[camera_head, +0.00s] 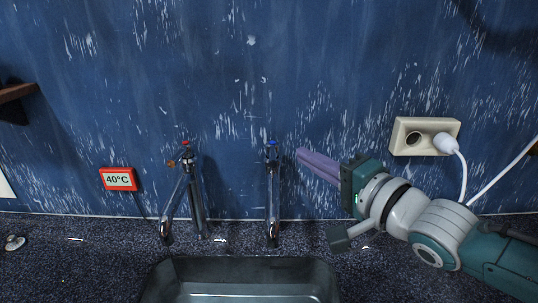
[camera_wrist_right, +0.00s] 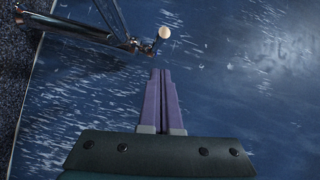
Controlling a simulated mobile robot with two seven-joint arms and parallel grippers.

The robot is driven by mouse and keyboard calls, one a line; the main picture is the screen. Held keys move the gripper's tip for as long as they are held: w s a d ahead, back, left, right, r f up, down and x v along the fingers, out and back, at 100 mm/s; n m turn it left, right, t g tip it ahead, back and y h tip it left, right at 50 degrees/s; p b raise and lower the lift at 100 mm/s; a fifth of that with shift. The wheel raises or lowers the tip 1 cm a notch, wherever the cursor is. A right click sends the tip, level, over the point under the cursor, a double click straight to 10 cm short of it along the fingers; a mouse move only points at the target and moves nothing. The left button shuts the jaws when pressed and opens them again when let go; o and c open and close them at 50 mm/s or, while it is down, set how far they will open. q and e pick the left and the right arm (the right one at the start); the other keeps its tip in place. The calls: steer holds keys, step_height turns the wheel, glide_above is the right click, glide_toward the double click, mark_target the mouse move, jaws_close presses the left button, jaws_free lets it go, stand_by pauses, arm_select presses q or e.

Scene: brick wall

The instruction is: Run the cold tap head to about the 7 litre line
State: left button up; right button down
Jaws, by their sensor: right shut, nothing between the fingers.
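The cold tap (camera_head: 272,195) with a blue-marked head (camera_head: 272,143) stands behind the basin, right of the red-marked hot tap (camera_head: 187,190). My right gripper (camera_head: 299,155) is shut and empty, its purple fingers pointing left at the cold tap head with a small gap between. In the right wrist view the shut fingers (camera_wrist_right: 160,72) are just below a chrome tap (camera_wrist_right: 115,35) with a pale round end (camera_wrist_right: 164,32), apart from it. No litre line is readable in either view. My left gripper is not in view.
A dark basin (camera_head: 160,268) sits in the speckled counter (camera_head: 80,250). A red-framed 40°C display (camera_head: 118,179) is on the blue wall at left. A socket (camera_head: 402,138) with a white plug (camera_head: 446,143) and cables is at right, close to my arm.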

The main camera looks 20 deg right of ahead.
steer(key=s+a+f+n+g+h, duration=0.1)
steer(key=s+a+f+n+g, duration=0.15)
steer(key=s+n+g, duration=0.85)
steer(key=s+a+f+n+g+h, duration=0.2)
steer(key=s+a+n, duration=0.25)
steer(key=s, duration=1.35)
arm_select(q)
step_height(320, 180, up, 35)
steer(key=p, duration=3.4)
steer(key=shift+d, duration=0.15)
arm_select(e)
step_height(320, 180, up, 34)
steer(key=d, duration=0.1)
steer(key=shift+g, duration=0.3)
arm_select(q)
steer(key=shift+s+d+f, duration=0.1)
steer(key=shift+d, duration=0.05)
arm_select(e)
steer(key=shift+f+n, duration=0.15)
steer(key=shift+n, duration=0.1)
